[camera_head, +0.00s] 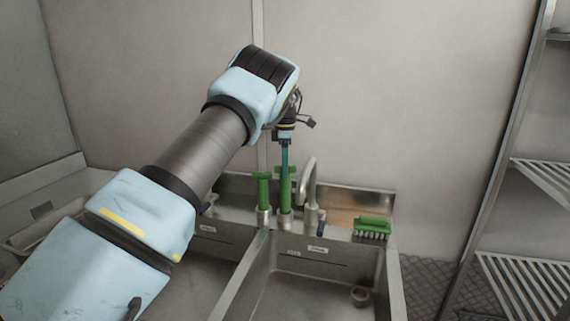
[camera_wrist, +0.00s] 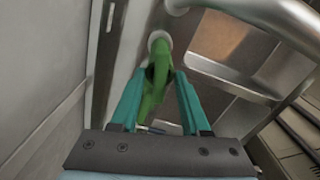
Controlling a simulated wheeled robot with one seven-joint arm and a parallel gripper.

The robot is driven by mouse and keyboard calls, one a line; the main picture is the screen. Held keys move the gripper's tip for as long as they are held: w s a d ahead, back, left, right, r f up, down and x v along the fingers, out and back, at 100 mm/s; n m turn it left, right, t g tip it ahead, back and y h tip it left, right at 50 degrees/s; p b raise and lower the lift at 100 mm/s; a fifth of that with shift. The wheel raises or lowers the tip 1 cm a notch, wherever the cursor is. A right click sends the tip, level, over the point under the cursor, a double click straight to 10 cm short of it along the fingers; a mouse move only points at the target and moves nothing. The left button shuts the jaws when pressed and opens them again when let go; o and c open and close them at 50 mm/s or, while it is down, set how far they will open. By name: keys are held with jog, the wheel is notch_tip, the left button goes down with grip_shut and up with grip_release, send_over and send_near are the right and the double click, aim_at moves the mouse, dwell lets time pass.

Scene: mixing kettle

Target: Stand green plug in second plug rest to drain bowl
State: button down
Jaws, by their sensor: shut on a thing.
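My gripper (camera_head: 285,165) points down above the back ledge of the sinks. Its teal fingers are shut on the upper part of a green plug (camera_head: 285,192). The held plug is upright, and its lower end is at a pale round plug rest (camera_head: 285,216); I cannot tell how deep it sits. In the wrist view the held plug (camera_wrist: 158,75) is between the fingers (camera_wrist: 162,90), with its far end at a pale ring (camera_wrist: 158,38). Another green plug (camera_head: 263,192) with a T-shaped top stands upright just left, in its own rest (camera_head: 263,218).
A metal tap (camera_head: 309,185) stands close right of the held plug; its pipe also shows in the wrist view (camera_wrist: 255,15). A green brush (camera_head: 373,227) lies farther right. The sink bowl (camera_head: 310,285) in front has a round drain fitting (camera_head: 360,296). Shelving (camera_head: 520,250) stands at right.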

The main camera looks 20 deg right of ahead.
jog(key=shift+f, duration=1.55)
grip_release()
dwell(0.5)
jog(key=shift+r, duration=3.55)
jog(key=shift+s, duration=0.15)
